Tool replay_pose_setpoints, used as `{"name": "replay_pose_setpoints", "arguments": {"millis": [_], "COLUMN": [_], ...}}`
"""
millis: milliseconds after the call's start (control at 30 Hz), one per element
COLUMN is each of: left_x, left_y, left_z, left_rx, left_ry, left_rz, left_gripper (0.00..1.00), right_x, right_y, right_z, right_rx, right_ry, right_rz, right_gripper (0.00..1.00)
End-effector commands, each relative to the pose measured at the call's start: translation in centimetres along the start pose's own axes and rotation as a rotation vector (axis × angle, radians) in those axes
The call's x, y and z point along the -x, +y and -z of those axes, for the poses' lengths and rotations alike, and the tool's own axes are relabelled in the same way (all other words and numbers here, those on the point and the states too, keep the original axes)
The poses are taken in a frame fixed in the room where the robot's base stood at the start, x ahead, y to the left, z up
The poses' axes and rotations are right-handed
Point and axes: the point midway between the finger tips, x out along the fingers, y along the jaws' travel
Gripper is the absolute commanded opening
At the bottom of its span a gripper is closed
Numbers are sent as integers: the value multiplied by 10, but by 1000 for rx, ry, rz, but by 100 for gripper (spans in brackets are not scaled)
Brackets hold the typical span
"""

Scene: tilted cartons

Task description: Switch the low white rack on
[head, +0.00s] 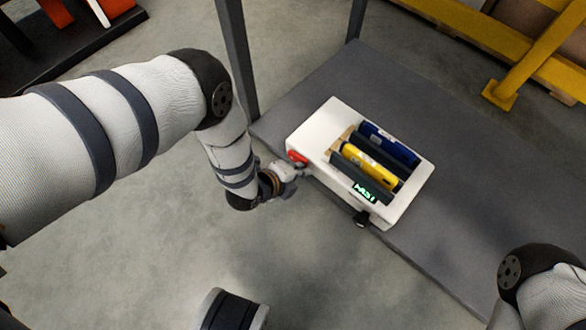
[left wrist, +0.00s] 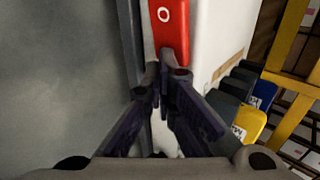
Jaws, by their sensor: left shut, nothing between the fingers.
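The low white rack (head: 318,135) sits on a dark grey tabletop. A red switch (head: 297,157) is on its left side, and a green display (head: 364,192) glows on its front edge. In the left wrist view the red switch (left wrist: 171,25) carries a white ring mark. My left gripper (head: 287,170) is shut and empty, right beside the red switch. In the left wrist view its fingertips (left wrist: 166,78) are close together at the switch's near end; I cannot tell whether they touch it. My right gripper is out of view.
The grey tabletop (head: 460,170) is clear to the right. A yellow frame (head: 530,65) stands behind.

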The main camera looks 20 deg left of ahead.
Motion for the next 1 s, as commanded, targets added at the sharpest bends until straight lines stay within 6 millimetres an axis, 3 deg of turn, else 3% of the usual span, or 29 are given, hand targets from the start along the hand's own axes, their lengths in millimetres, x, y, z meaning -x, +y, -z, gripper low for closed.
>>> {"name": "replay_pose_setpoints", "arguments": {"millis": [1000], "left_x": [7], "left_y": [9], "left_z": [-19], "left_rx": [1], "left_ry": [-2], "left_rz": [-2], "left_gripper": [0], "right_x": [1], "right_y": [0], "right_z": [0], "right_rx": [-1], "right_ry": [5], "right_rz": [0], "right_gripper": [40]}}
